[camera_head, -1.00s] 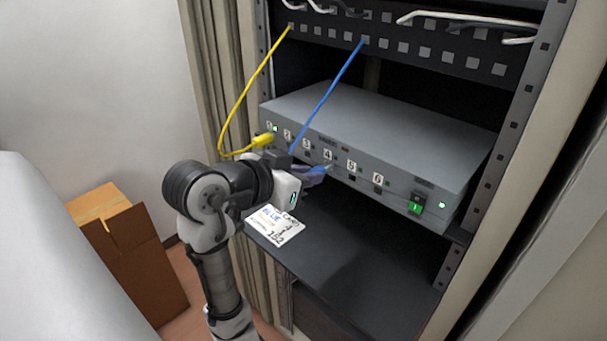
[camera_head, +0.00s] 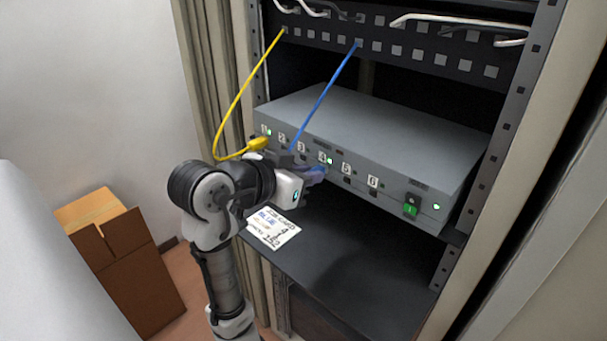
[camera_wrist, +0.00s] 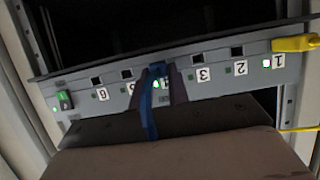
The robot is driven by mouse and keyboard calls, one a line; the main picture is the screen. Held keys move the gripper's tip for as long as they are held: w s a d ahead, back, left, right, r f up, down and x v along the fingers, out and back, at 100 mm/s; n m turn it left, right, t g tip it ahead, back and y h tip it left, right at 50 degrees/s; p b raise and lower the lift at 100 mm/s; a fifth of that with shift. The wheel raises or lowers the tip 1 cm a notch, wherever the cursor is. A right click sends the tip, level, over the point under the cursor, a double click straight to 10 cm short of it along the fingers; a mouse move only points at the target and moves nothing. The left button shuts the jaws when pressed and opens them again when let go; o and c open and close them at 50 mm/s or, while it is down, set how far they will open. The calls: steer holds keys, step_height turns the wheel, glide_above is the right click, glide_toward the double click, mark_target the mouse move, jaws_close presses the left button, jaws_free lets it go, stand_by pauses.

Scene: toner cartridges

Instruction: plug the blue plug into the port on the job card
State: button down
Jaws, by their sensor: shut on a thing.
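The grey switch box (camera_head: 390,125) sits in the rack, with ports numbered 1 to 6 on its front. My gripper (camera_head: 312,174) is shut on the blue plug at port 4. In the wrist view the blue plug (camera_wrist: 153,72) is between my fingers, up against the port 4 face. My fingers hide the port opening and partly cover the 4 label. A green light shows beside port 4 (camera_head: 330,161). The blue cable (camera_head: 325,95) rises to the upper panel. The job card (camera_head: 270,226) lies on the shelf; "BLUE" is readable, the rest is small.
A yellow plug (camera_head: 257,144) is in port 1, with its cable (camera_head: 226,115) looping left. A green power switch (camera_head: 411,210) is at the box's right end. The black shelf (camera_head: 350,255) is mostly clear. A cardboard box (camera_head: 125,265) stands on the floor at left.

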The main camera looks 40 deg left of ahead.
steer(key=shift+w, duration=0.1)
steer(key=c, duration=1.3)
jaws_free()
steer(key=b+v, duration=0.2)
steer(key=v, duration=1.1)
steer(key=shift+s+r, duration=0.15)
steer(key=shift+s, duration=0.25)
